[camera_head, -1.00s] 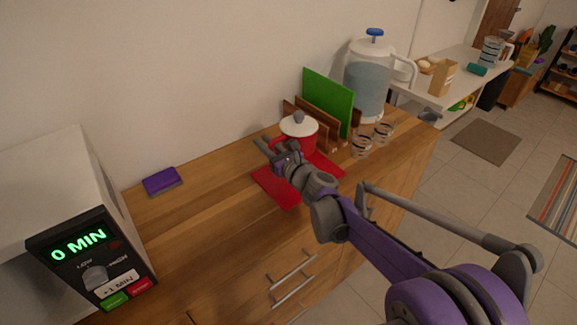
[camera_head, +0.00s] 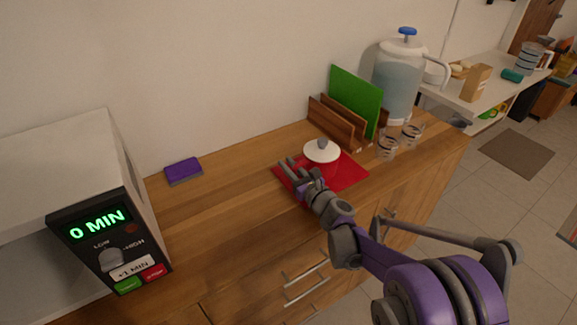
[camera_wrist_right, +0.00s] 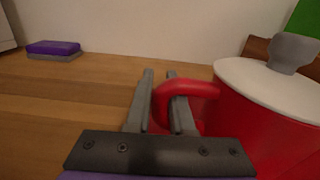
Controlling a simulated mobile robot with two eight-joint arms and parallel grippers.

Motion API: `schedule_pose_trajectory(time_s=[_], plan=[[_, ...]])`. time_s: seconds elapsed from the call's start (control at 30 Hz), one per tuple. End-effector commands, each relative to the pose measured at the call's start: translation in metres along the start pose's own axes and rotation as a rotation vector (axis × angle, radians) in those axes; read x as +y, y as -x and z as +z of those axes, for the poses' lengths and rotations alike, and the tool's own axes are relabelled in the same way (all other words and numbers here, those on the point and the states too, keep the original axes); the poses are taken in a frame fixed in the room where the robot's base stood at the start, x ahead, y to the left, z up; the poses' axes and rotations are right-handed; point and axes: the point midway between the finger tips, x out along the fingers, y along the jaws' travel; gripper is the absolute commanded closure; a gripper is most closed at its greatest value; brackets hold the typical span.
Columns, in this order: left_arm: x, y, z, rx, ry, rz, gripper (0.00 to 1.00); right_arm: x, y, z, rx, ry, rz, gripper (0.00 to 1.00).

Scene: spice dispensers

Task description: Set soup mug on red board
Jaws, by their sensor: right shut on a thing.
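The red soup mug (camera_head: 318,168) with a white lid and grey knob is over the red board (camera_head: 350,172) on the wooden counter. It looks upright and appears to rest on the board, though its base is partly hidden by my gripper. My right gripper (camera_head: 289,168) is at the mug's left side. In the right wrist view my right gripper (camera_wrist_right: 160,95) is shut on the red handle of the mug (camera_wrist_right: 235,115), with the handle between its fingers. My left gripper is not in view.
A green board (camera_head: 356,98) stands in a wooden rack (camera_head: 330,125) behind the mug. A water dispenser (camera_head: 400,80) and glasses (camera_head: 388,147) are to the right. A purple sponge (camera_head: 183,170) and a microwave (camera_head: 95,225) are to the left. The counter between sponge and mug is clear.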

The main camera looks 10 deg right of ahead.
Motion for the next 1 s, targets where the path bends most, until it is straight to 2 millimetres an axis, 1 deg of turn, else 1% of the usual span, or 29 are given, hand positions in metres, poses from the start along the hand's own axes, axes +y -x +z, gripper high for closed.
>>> schedule_pose_trajectory(time_s=[0.2,0.23,0.37,0.4,0.63,0.73,0.87,1.0], plan=[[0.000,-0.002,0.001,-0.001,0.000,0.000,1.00,0.000,0.000,-0.003,0.000,0.001,0.001,1.00],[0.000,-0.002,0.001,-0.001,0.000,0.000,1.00,0.000,0.000,-0.003,0.000,0.000,0.000,0.76],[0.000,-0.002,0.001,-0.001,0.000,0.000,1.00,0.000,0.000,-0.002,0.000,0.000,0.000,0.52],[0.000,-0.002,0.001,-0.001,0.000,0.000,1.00,0.000,0.000,-0.002,0.000,0.000,0.000,0.49],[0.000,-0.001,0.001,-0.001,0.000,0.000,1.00,0.000,0.000,-0.002,0.000,0.000,0.000,0.49],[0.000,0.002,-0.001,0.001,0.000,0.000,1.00,0.000,0.000,0.003,0.000,0.000,0.000,0.49],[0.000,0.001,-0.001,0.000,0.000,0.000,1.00,-0.001,0.017,0.001,0.000,0.000,-0.001,0.49],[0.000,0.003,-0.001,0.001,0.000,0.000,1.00,-0.001,0.047,0.001,0.000,0.001,-0.003,0.49]])
